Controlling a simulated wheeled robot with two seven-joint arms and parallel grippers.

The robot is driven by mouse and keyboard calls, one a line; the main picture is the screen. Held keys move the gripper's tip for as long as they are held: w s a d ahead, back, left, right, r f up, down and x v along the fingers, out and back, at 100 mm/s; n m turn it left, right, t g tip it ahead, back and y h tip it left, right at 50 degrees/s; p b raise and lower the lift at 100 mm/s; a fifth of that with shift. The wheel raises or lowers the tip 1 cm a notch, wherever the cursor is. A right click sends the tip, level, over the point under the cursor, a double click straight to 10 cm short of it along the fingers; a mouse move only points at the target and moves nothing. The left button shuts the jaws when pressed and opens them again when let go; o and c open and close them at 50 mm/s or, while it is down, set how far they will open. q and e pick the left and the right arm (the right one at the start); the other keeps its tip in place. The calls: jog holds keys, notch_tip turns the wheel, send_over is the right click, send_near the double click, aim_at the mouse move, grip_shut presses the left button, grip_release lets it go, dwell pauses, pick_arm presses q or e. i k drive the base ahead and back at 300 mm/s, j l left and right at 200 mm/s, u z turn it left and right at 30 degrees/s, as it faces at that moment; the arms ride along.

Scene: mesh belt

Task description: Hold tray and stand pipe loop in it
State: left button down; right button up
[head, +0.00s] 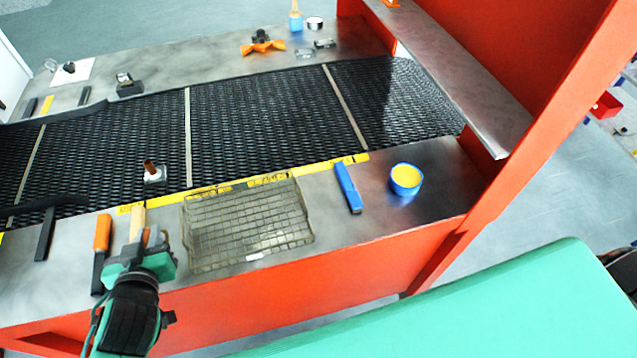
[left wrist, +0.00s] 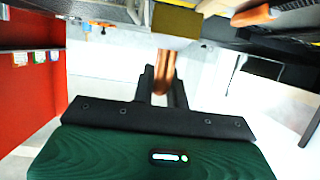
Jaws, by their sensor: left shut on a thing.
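The tray (head: 192,262), a shallow see-through wire basket, lies flat on the steel ledge in front of the belt. My left gripper (head: 152,243) is just left of it, near the ledge's front edge. In the left wrist view, the left gripper (left wrist: 164,88) is shut on a copper pipe loop (left wrist: 165,62). In the head view only small copper bits of the loop show at the fingers, and most of it is hidden. The loop is outside the tray. My right gripper is not in view.
A black mesh belt (head: 255,120) runs behind the ledge, with a copper stub in a small block (head: 152,170) on it. An orange-handled tool (head: 102,235) lies left of my gripper. A red frame (head: 520,190) borders the right.

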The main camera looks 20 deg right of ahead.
aim_at(218, 222)
jog(key=k+l+u, duration=0.35)
jog(key=l, duration=0.25)
jog(key=k+l+u, duration=0.35)
jog(key=k, duration=0.25)
jog(key=k+l+u, duration=0.35)
jog(key=k, duration=0.2)
